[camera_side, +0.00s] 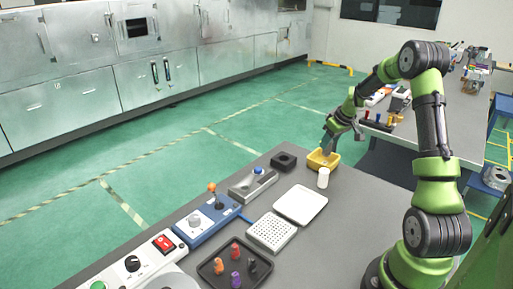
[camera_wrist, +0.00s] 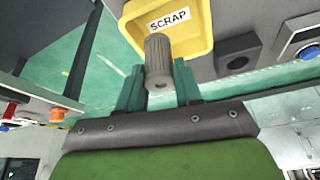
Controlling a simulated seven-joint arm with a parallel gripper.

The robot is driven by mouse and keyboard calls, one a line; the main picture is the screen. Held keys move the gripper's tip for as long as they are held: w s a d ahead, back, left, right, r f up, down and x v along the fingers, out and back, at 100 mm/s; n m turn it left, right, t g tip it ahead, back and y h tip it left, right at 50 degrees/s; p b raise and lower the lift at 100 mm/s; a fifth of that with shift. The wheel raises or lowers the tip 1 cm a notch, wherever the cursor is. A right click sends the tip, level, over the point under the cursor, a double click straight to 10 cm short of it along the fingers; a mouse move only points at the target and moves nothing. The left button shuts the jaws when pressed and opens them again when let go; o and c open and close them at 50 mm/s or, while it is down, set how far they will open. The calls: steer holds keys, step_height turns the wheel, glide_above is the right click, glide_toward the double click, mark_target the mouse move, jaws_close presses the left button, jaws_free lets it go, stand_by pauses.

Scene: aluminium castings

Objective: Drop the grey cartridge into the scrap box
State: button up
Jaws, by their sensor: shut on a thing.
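The grey cartridge (camera_wrist: 158,62) is ribbed and cylindrical. In the wrist view it sits between the two fingers of my gripper (camera_wrist: 158,85), which are shut on it. The yellow scrap box (camera_wrist: 192,40), with a white SCRAP label (camera_wrist: 169,20), lies just beyond the cartridge, which overlaps its near wall in this view. In the side view my gripper (camera_side: 327,150) is over the yellow scrap box (camera_side: 321,161) at the table's far edge. The cartridge cannot be made out clearly in the side view.
A white cylinder (camera_side: 323,178) stands just in front of the box. A black block (camera_side: 284,161) is to its left, and a white tray (camera_side: 300,205) and a perforated white block (camera_side: 271,234) lie nearer. A dark tray (camera_side: 234,263) holds several coloured pieces.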

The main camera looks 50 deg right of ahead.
steer(key=shift+f, duration=1)
steer(key=o, duration=1.1)
steer(key=v, duration=1.7)
steer(key=shift+s, duration=0.15)
steer(key=shift+f, duration=0.1)
